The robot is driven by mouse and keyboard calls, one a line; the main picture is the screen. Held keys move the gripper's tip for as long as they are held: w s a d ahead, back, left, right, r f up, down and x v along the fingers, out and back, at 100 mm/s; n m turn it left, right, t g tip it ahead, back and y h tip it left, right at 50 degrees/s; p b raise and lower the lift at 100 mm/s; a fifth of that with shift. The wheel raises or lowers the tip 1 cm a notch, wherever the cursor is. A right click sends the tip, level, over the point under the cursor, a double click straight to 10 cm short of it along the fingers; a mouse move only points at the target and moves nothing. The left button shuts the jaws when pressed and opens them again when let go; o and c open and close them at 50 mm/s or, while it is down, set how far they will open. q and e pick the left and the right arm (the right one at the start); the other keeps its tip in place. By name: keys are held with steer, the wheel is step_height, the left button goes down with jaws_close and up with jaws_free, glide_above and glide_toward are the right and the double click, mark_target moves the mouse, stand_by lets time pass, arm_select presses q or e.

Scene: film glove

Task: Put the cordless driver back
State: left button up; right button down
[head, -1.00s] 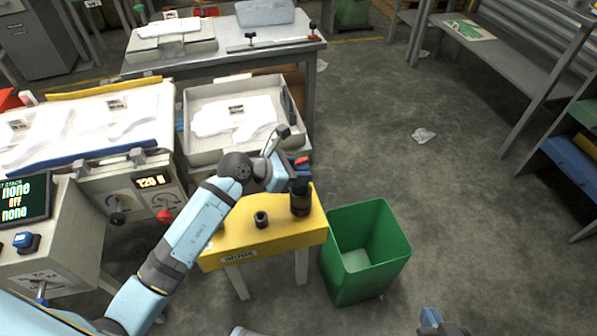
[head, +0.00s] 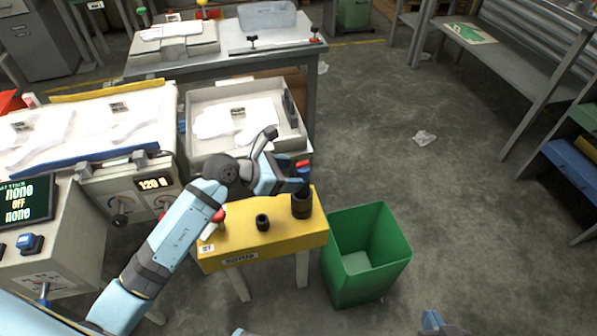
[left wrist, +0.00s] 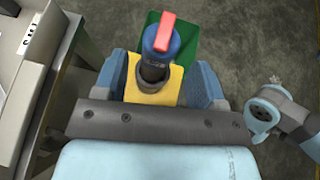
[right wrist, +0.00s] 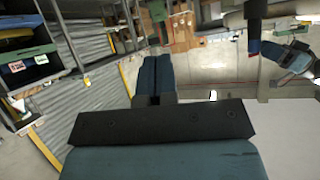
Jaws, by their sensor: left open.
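The cordless driver (left wrist: 160,42) has a blue body and a red end. In the left wrist view it lies between the spread fingers of my left gripper (left wrist: 160,72), over the yellow stand. In the head view its red end (head: 302,163) shows beside my left gripper. A larger black cup (head: 302,206) stands on the yellow stand (head: 240,236) just below; I cannot tell how deep the driver's nose sits in it. My left gripper is open around the driver. My right gripper (right wrist: 156,76) has its fingers together, with nothing visible between them.
A smaller black cup (head: 262,222) stands on the yellow stand. A green bin (head: 385,265) is right beside the stand. A grey tray (head: 205,150) is behind it, and a machine with a display (head: 152,184) is at left. The floor at right is mostly clear.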

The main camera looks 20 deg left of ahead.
arm_select(q)
steer(key=v, duration=0.8)
steer(key=s+d+r+n+t+h, duration=0.1)
steer(key=s+d+r+n+t, duration=0.3)
steer(key=n, duration=0.6)
steer(key=s+n+t+h, duration=0.15)
steer(key=n+t, duration=0.35)
steer(key=n, duration=0.5)
steer(key=s+d+f+n+g+y, duration=0.1)
steer(key=s+f+n+g+y, duration=0.2)
steer(key=n, duration=0.8)
steer(key=s+d+f+n+g+y, duration=0.1)
steer(key=s+f+n+g+y, duration=0.2)
steer(key=s+f+n, duration=0.4)
step_height(320, 180, down, 5)
steer(key=n+y, duration=0.1)
steer(key=n, duration=0.3)
steer(key=shift+s+d+n+p, duration=0.3)
steer(key=shift+n+p, duration=0.1)
steer(key=shift+r+y, duration=0.1)
steer(key=shift+y, duration=0.15)
